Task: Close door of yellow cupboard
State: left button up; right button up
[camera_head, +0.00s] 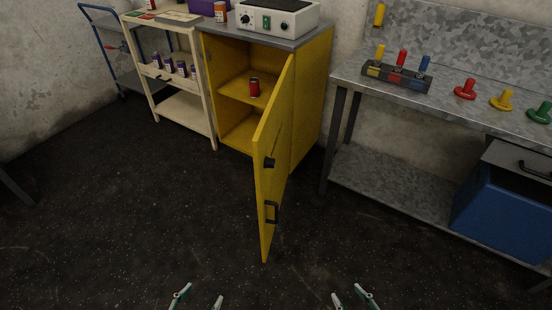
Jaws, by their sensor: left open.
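The yellow cupboard (312,98) stands against the back wall with a grey top. Its door (272,165) is wide open and swung out toward me, seen nearly edge-on. The door carries a black handle (272,212) low down and a dark latch (269,162) above it. A small red can (255,87) stands on the inner shelf. My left gripper (198,298) is at the bottom edge, open and empty, apart from the door. My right gripper (352,297) is at the bottom edge to its right, with its fingertips spread and nothing between them.
A cream shelf cart (196,83) with several small bottles stands left of the cupboard. A metal workbench (415,112) with coloured pegs and a blue cabinet (503,205) is on the right. A white device (278,18) sits on the cupboard. The floor in front is clear.

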aim_at(271, 139)
jog(key=i+l+u, duration=0.4)
jog(key=i+l, duration=0.6)
